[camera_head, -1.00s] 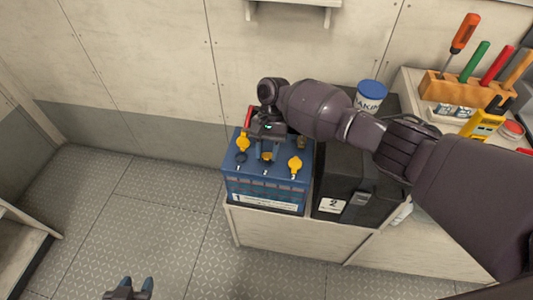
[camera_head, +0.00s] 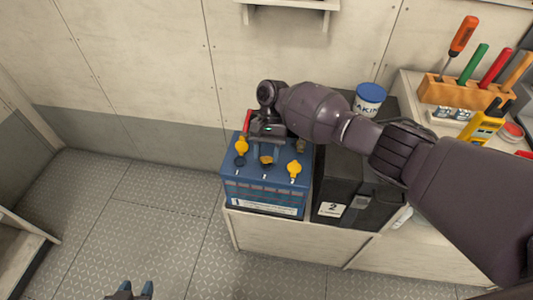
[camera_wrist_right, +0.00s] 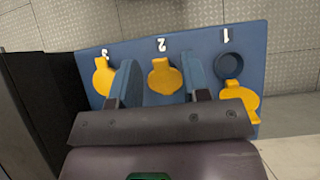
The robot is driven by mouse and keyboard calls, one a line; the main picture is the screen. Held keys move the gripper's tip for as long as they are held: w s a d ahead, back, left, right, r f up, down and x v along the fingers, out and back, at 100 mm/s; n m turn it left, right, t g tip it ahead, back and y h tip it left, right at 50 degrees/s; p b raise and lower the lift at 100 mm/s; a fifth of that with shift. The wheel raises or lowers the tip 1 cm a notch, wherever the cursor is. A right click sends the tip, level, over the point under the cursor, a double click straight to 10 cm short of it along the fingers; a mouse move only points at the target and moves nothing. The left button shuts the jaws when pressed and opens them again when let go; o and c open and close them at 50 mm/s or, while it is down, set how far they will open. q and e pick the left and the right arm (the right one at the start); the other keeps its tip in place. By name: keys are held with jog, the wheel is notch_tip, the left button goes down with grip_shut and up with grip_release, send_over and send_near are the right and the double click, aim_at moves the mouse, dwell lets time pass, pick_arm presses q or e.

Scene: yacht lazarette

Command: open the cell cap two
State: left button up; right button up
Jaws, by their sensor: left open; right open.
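The blue battery (camera_head: 235,185) has yellow cell caps, numbered in the right wrist view. Cap two (camera_wrist_right: 163,77) is the middle one and lies flat over its cell; it also shows in the head view (camera_head: 266,160). Cap one (camera_wrist_right: 240,97) is flipped back, with its dark round opening (camera_wrist_right: 229,65) bare. Cap three (camera_wrist_right: 103,76) lies over its cell. My right gripper (camera_wrist_right: 160,75) is open, its fingers on either side of cap two; contact cannot be told. My left gripper (camera_head: 134,288) is open and empty, low over the floor, away from the battery.
A black box labelled 2 (camera_head: 333,209) stands right beside the battery on the pale bench (camera_head: 290,236). A white tub with a blue lid (camera_head: 370,98) stands behind my right arm. A wooden tool rack (camera_head: 458,92) is at the far right. The floor left of the bench is clear.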

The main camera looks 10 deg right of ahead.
jog(key=v, duration=1)
jog(key=shift+w+r, duration=0.2)
jog(key=shift+r, duration=0.1)
jog(key=shift+d, duration=0.1)
